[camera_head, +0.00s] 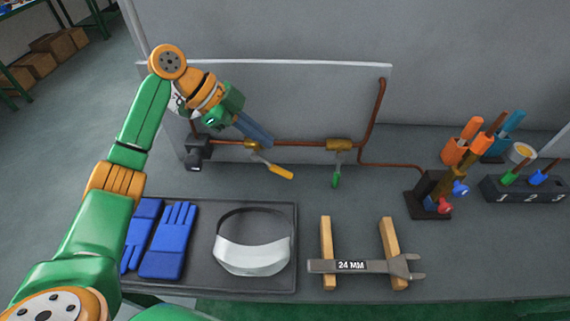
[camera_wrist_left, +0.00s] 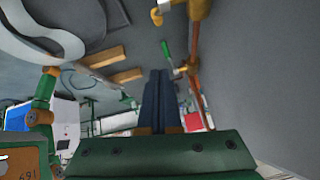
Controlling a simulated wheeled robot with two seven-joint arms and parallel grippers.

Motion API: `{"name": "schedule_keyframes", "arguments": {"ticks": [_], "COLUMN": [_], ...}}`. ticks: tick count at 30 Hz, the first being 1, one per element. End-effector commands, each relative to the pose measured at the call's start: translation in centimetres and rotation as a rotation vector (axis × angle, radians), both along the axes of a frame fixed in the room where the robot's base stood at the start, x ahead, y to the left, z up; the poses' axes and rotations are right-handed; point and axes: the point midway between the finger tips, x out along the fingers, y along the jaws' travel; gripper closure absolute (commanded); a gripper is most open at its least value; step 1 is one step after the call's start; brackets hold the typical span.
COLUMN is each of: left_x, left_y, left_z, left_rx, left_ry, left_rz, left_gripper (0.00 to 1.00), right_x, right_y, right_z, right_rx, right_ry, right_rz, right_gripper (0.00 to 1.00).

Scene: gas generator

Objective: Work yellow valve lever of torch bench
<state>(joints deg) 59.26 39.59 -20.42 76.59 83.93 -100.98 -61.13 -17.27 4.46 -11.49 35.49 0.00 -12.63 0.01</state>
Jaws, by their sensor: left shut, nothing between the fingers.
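The yellow valve lever (camera_head: 277,170) hangs from the copper pipe of the torch bench in the head view. It slants down to the right. In the left wrist view a yellow lever end (camera_wrist_left: 157,16) shows at the top edge, partly cut off. My left gripper (camera_head: 267,141) is shut and empty. In the head view its blue-grey fingertips appear just above the lever, near the pipe; I cannot tell whether they touch anything. In the left wrist view the shut fingers (camera_wrist_left: 158,78) point away from the camera. My right gripper is not in view.
A green lever (camera_head: 336,178) hangs from a brass valve (camera_head: 340,145) to the right. A grey panel (camera_head: 310,85) stands behind the pipe (camera_head: 300,144). In front are a tray (camera_head: 205,286) with blue gloves and a visor, and a wrench (camera_head: 375,267) on wooden blocks. A torch stand (camera_head: 425,198) is right.

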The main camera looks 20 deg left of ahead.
Motion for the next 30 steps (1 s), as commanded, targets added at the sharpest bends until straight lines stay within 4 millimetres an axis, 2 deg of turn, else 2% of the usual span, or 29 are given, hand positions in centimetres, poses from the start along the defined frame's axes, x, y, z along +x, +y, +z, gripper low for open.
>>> {"name": "schedule_keyframes", "arguments": {"ticks": [11,15,19,30], "left_x": [1.8,1.9,1.9,2.0], "left_y": [-5.1,-3.7,-2.9,-2.6], "left_z": [-5.9,-7.9,-9.1,-9.5], "left_rx": [-0.002,0.001,0.000,0.001], "left_ry": [0.005,0.008,0.005,0.003], "left_rz": [0.000,0.006,0.005,0.005], "left_gripper": [1.00,1.00,1.00,1.00], "right_x": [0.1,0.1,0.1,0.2], "right_y": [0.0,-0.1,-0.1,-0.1], "right_z": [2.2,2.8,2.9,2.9], "right_rx": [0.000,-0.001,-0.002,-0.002], "right_ry": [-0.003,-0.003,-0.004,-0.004], "right_rz": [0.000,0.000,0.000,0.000], "right_gripper": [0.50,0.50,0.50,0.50]}}
